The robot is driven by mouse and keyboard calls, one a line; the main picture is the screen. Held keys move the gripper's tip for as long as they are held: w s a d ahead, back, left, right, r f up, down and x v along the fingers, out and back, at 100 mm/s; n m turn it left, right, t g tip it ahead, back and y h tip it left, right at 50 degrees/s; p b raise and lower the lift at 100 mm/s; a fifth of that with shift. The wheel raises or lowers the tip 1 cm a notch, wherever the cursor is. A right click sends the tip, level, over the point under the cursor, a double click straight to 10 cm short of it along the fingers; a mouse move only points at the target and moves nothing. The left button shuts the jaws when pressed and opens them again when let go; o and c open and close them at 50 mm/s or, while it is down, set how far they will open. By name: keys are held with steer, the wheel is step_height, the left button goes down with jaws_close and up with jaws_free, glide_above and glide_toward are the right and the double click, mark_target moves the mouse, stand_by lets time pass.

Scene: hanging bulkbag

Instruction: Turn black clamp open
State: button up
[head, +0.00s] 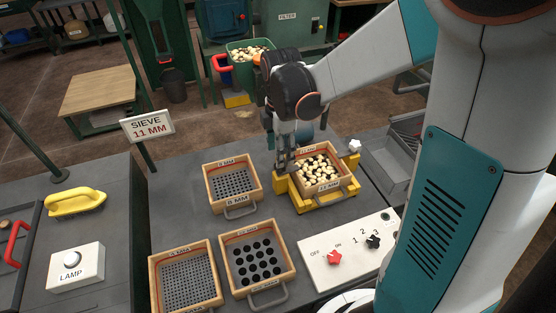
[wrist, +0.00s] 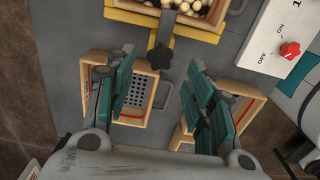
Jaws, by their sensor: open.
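The black clamp is a star-shaped knob (wrist: 160,57) on the yellow holder, at the upper middle of the wrist view. My gripper (head: 284,162) is at the left side of the holder, pointing down. In the wrist view the two teal fingers of my gripper (wrist: 159,68) are wide apart, one on each side of the knob, with nothing held.
A white panel (head: 320,262) with a red knob (head: 334,258) and a black knob (head: 373,241) is in front. Empty sieves (head: 205,187) stand left of the holder. A white knob (head: 355,146) is on its far right. A grey tray (head: 385,178) lies to the right.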

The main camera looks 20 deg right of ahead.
step_height(320, 180, down, 5)
steer(key=shift+r+b, duration=0.1)
steer(key=shift+b, duration=0.55)
steer(key=c, duration=1.1)
